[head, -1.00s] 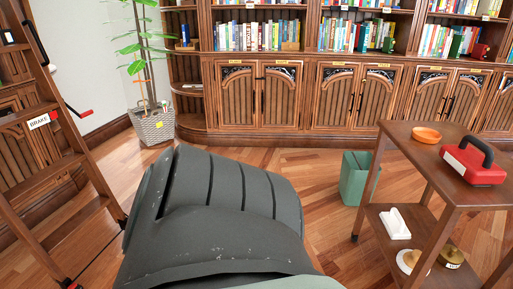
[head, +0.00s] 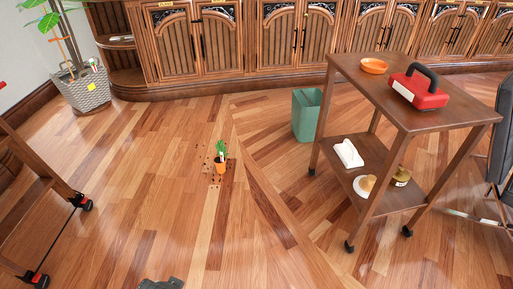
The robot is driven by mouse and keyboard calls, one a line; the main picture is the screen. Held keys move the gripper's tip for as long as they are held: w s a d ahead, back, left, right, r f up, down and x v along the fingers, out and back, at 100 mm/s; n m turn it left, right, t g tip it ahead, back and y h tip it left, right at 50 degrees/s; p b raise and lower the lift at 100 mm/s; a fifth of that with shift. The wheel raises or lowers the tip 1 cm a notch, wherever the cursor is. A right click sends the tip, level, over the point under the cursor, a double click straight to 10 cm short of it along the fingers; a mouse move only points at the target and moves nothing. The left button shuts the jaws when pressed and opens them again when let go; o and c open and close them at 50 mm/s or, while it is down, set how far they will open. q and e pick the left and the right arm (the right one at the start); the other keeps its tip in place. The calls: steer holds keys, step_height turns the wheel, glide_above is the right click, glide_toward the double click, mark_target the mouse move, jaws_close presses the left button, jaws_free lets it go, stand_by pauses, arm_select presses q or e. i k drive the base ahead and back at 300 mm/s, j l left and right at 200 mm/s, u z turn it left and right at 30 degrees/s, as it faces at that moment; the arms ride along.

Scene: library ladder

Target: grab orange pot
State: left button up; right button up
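A small orange pot (head: 220,167) with a green plant (head: 221,149) in it stands on the wooden floor in the middle of the head view. Dark crumbs, which look like soil, lie scattered around it. A white tag or similar small pale piece shows at the plant.
A wooden cart (head: 440,112) on casters stands to the right, with an orange dish (head: 374,66) and a red case (head: 418,88) on top. A green bin (head: 306,116) stands beside it. A ladder (head: 30,205) is at left.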

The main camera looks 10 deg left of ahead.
mark_target(220, 160)
steer(key=u, duration=0.7)
steer(key=i+j+z, duration=0.15)
steer(key=i+j, duration=0.2)
steer(key=i, duration=0.2)
